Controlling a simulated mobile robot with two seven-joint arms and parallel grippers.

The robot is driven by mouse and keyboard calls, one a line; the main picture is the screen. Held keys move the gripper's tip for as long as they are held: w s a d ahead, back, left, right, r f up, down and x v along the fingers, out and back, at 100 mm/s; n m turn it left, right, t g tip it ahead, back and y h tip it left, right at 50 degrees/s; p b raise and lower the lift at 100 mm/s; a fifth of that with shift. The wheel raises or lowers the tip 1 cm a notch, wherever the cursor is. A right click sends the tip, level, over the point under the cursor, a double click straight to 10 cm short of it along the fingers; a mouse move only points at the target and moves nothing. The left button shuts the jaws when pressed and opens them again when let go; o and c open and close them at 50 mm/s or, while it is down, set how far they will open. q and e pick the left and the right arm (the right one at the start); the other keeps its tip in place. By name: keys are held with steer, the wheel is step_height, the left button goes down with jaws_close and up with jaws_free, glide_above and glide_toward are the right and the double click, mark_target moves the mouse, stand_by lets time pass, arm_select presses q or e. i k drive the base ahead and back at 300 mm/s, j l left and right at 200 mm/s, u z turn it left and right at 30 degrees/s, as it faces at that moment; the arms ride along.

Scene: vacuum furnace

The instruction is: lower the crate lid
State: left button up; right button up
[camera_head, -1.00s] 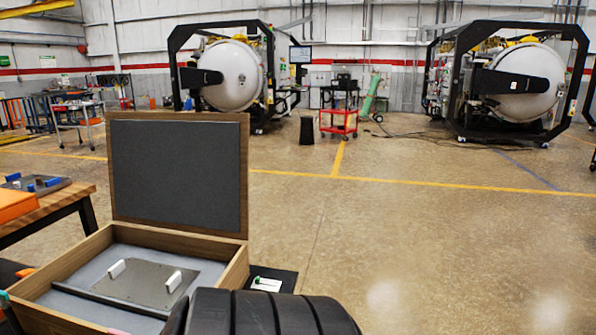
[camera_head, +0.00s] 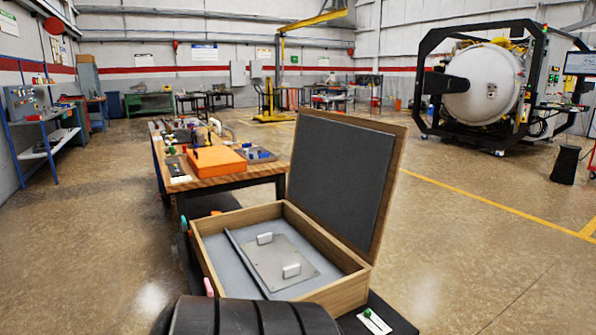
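The wooden crate (camera_head: 205,250) stands open in the lower middle of the head view. Its lid (camera_head: 340,185) has a wooden rim and a dark grey foam lining. The lid is raised and leans slightly back along the crate's far right side. Inside the crate, a grey metal plate with two white handles (camera_head: 280,262) lies on light grey padding beside a dark divider strip. Neither of my grippers shows in the view. A dark ribbed shape, apparently part of me, covers the bottom edge and hides part of the crate's near side.
A wooden workbench (camera_head: 225,180) with an orange case (camera_head: 214,161) and small parts stands behind the crate to the left. A green-tipped item on a white card (camera_head: 370,318) lies right of the crate. A furnace (camera_head: 485,85) stands at far right. The floor right of the crate is clear.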

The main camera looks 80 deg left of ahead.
mark_target(344, 169)
steer(key=i+j+u, duration=0.1)
steer(key=i+u, duration=0.3)
steer(key=i, duration=0.3)
steer(key=i+u, duration=0.4)
steer(key=i, duration=0.3)
steer(key=i+u, duration=0.25)
steer(key=u, duration=0.15)
steer(key=i+u, duration=0.2)
steer(key=u, duration=0.2)
steer(key=i+l+u, duration=0.2)
steer(key=u, duration=0.2)
steer(key=i+l+u, duration=0.2)
steer(key=u, duration=0.15)
steer(key=i+u, duration=0.2)
steer(key=u, duration=0.2)
steer(key=i+u, duration=0.2)
steer(key=u, duration=0.2)
steer(key=i+l+u, duration=0.1)
steer(key=u, duration=0.3)
steer(key=i+l+u, duration=0.2)
steer(key=u, duration=0.2)
steer(key=i+l, duration=0.05)
steer(key=i, duration=0.05)
